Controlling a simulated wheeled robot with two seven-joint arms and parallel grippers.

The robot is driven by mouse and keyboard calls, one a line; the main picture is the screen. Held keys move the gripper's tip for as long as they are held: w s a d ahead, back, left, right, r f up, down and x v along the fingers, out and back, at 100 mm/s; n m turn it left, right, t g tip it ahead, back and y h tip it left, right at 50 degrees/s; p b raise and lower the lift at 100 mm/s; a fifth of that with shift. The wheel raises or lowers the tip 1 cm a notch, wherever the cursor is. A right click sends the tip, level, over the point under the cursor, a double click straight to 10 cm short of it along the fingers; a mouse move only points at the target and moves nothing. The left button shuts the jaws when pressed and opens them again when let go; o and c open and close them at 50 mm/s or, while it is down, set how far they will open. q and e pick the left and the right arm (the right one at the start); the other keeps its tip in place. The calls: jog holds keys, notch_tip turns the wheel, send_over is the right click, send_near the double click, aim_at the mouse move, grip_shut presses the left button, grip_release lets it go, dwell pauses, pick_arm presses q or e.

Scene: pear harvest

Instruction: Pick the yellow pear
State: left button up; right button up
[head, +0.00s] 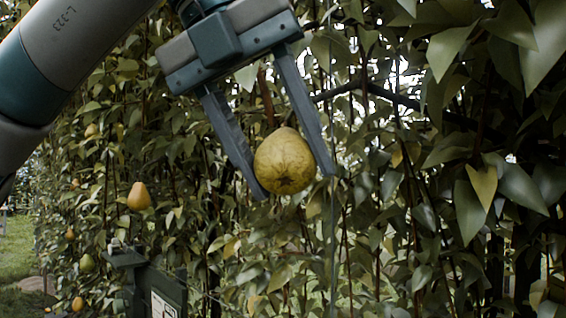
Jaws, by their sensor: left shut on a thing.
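The yellow pear (285,162) is near the middle of the head view, with brownish speckles on its skin. My left gripper (290,180) comes down from above, tilted, with one long finger on each side of the pear. It is shut on the pear, near the fingertips. A thin brown stem or twig rises above the pear between the fingers. I cannot tell whether the pear is still joined to the branch. My right gripper is not in view.
Dense leaves and thin branches fill the background, with a large leafy cluster (480,190) close on the right. An orange pear (139,196) and several smaller pears hang at the left. A dark green box-like thing (150,285) with a white label stands at lower left. Grass shows at far left.

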aim_at(283, 166)
pick_arm(q)
jog(key=shift+s+f+b, duration=0.15)
jog(key=shift+s+b, duration=0.3)
jog(key=shift+s, duration=0.5)
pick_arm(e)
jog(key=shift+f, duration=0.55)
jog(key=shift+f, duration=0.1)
